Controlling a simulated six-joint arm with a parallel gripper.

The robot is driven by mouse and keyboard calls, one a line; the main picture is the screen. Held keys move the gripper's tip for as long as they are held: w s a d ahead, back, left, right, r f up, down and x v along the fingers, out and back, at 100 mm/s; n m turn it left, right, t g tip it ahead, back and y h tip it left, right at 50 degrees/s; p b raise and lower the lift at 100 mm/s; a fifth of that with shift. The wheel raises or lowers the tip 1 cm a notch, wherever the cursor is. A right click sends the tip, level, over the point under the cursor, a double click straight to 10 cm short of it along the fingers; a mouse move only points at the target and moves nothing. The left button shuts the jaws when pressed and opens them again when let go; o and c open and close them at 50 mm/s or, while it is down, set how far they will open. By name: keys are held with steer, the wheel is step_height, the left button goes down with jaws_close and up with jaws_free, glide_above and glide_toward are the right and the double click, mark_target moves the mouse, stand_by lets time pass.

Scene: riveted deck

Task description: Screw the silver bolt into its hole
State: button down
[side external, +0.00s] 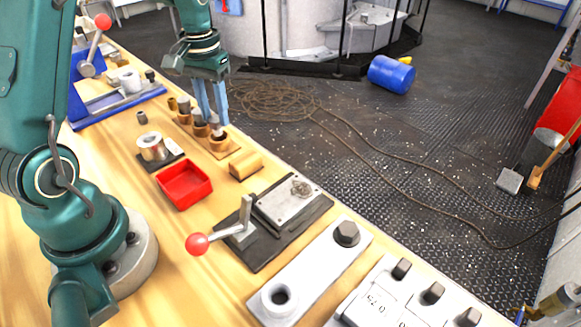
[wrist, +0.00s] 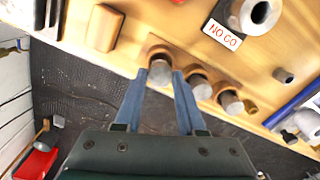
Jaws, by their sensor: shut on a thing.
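A dark grey hex-headed bolt (side external: 347,233) stands on the far end of a pale plate (side external: 315,268). A raised round boss with a dark hole (side external: 280,297) is at the plate's near end. My gripper (side external: 214,122) is well away from these, over a wooden rack (side external: 226,153) of round pegs. In the wrist view my gripper (wrist: 160,73) has its blue fingers on either side of the end grey peg (wrist: 160,77), shut on it. That peg sits in a wooden socket, or just above it; I cannot tell which. The bolt and plate are outside the wrist view.
A wooden block (side external: 245,164), a red tray (side external: 184,185) and a metal ring by a NO GO card (wrist: 226,34) lie near the rack. A clamp with a red knob (side external: 197,244) stands between rack and plate. The bench edge is close beyond the rack.

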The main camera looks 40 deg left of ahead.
steer(key=shift+r, duration=1)
stand_by(0.4)
steer(key=shift+s, duration=0.1)
steer(key=d, duration=0.3)
steer(key=d+r+m, duration=0.1)
steer(key=d, duration=0.3)
steer(key=d+m, duration=0.1)
steer(key=d, duration=0.3)
steer(key=shift+d+r, duration=0.1)
steer(key=shift+r, duration=0.25)
steer(key=shift+s+d+f+m, duration=0.2)
steer(key=shift+s+d+m, duration=1.8)
steer(key=shift+d, duration=1.7)
steer(key=shift+s+d+f+m, duration=0.25)
steer(key=shift+s+d+m, duration=1.15)
steer(key=shift+s+d, duration=1.8)
steer(key=shift+s+d+f+m, duration=0.2)
steer(key=shift+s+d+m, duration=1.5)
steer(key=shift+d, duration=2.55)
steer(key=shift+f, duration=1.35)
